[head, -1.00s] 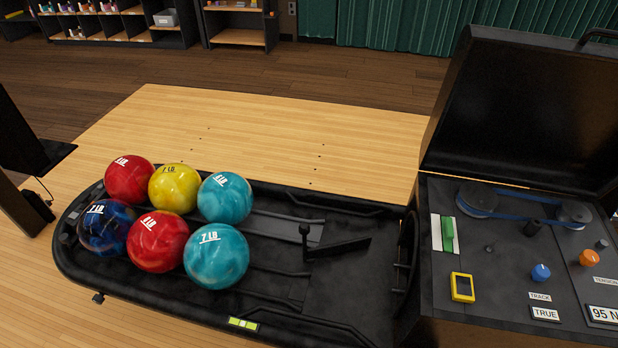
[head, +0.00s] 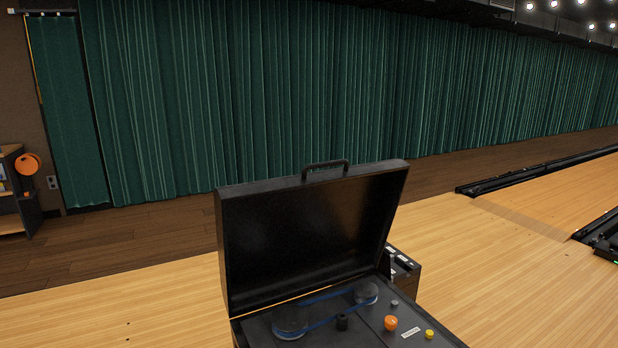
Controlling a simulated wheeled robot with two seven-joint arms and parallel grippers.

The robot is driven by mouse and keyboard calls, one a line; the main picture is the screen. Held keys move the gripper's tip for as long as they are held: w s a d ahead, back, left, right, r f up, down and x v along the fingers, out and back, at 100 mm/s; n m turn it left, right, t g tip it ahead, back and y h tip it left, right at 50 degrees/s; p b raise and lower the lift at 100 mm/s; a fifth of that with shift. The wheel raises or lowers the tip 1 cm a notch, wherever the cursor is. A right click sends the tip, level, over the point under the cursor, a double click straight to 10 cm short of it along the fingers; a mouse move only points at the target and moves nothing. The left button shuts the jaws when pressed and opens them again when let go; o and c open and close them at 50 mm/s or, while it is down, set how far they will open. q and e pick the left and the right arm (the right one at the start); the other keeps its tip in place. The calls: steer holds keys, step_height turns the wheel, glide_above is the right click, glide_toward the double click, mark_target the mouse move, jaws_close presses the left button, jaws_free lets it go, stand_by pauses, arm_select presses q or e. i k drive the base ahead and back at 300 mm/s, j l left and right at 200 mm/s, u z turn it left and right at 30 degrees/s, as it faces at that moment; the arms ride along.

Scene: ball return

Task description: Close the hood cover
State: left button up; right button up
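The black hood cover (head: 300,235) stands open in the head view, raised upright at the back of the ball return's machine box. A dark handle (head: 325,168) sits on its top edge. Below it, the control panel (head: 370,335) is uncovered, with a blue belt (head: 325,312) around two grey pulleys. An orange knob (head: 390,323) and a yellow knob (head: 429,334) show on the right. The lower part of the box is cut off by the picture's bottom edge. Neither of my grippers is in view.
A dark box (head: 405,272) stands behind the hood's right side. Wooden floor (head: 130,310) is clear to the left. Lane gutters (head: 530,172) lie at the right. Green curtains (head: 250,90) hang behind, and a shelf (head: 15,190) stands at the far left.

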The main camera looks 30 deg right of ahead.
mark_target(279, 239)
steer(key=z, duration=1.1)
